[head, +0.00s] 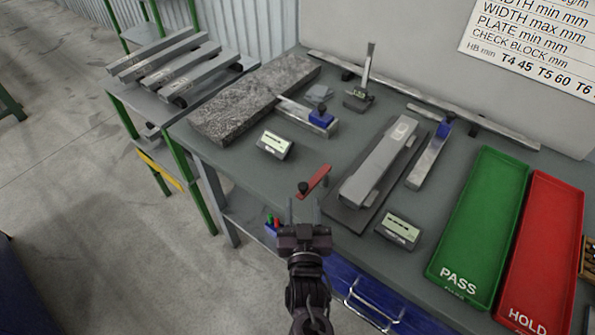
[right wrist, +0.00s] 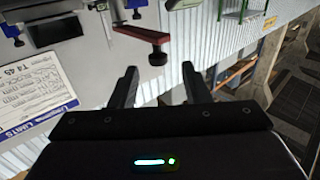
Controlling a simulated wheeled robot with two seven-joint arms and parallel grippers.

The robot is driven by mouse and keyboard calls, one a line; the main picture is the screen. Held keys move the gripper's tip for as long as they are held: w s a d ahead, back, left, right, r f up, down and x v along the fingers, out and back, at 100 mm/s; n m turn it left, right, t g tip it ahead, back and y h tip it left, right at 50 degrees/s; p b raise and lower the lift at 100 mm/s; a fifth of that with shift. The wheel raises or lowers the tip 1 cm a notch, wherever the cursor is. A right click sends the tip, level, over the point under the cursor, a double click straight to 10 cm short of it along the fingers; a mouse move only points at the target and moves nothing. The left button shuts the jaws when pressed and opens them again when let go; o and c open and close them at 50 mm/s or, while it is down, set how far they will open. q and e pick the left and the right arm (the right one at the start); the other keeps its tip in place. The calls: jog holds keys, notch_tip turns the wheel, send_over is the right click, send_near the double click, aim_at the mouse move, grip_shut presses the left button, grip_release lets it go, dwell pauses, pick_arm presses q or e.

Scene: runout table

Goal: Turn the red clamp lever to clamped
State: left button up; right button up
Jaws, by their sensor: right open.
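The red clamp lever (head: 317,178) is a short red bar with a dark knob (head: 303,188) at its near-left end, by the front edge of the table. It lies beside the long grey block on its dark plate (head: 345,208). In the right wrist view the red lever (right wrist: 140,34) and its knob (right wrist: 158,55) show above and beyond the fingers. My right gripper (head: 303,209) is open and empty at the table's front edge, just short of the knob and apart from it. It also shows in the right wrist view (right wrist: 159,86). My left gripper is not in view.
A small display box (head: 275,144) stands left of the lever, another (head: 398,231) to the right. A granite slab (head: 230,105) lies behind. Green PASS (head: 480,225) and red HOLD (head: 540,250) trays lie at right. A printed sheet (right wrist: 40,95) shows in the wrist view.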

aim_at(304, 191)
jog(key=w+p, duration=0.1)
jog(key=w, duration=0.5)
jog(key=shift+r+p, duration=0.15)
jog(key=shift+p, duration=0.25)
jog(key=shift+w, duration=0.15)
jog(key=c, duration=0.8)
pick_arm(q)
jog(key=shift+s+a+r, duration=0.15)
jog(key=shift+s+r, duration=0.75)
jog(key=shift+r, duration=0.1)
pick_arm(e)
grip_shut()
